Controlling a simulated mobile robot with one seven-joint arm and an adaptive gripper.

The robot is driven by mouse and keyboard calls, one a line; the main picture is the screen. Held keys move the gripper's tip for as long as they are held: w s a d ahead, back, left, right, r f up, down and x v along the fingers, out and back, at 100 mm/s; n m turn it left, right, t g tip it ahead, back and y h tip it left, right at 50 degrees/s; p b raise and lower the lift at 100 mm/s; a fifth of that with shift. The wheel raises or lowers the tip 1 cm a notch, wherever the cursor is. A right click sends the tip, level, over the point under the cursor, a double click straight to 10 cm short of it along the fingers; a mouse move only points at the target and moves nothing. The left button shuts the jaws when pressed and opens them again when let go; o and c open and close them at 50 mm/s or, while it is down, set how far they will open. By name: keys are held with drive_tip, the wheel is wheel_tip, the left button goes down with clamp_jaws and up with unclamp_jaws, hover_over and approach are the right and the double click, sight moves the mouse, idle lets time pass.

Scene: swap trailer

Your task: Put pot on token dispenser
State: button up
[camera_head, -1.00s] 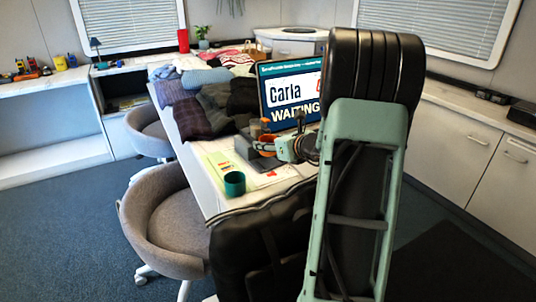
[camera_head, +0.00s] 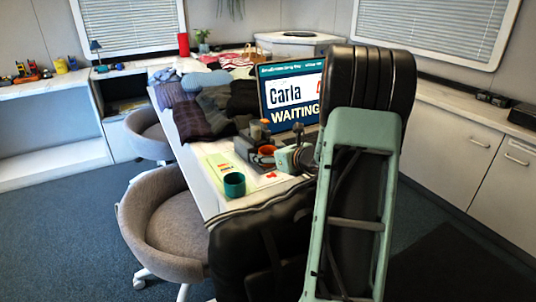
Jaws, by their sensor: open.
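My gripper (camera_head: 264,150) is open, low over the table's near part, reaching in from the right. An orange, round-looking thing (camera_head: 267,154) shows right at its fingers. It may be the pot, but it is small and partly covered, and I cannot tell if the fingers touch it. A dark grey boxy thing (camera_head: 243,149) sits just left of the fingers; it may be the token dispenser, though I cannot tell for sure. A teal cup (camera_head: 234,185) stands upright nearer the front edge, apart from the gripper.
A screen (camera_head: 290,97) reading "Carla WAITING" stands behind the gripper. Folded clothes (camera_head: 190,118) cover the table's far left. Papers (camera_head: 217,165) lie by the teal cup. Grey chairs (camera_head: 165,220) stand along the left side. A black bag (camera_head: 255,245) is at the near end.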

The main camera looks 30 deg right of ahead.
drive_tip(key=shift+r, duration=0.2)
drive_tip(key=p+v, duration=0.2)
drive_tip(key=v, duration=1)
drive_tip(key=shift+p, duration=0.3)
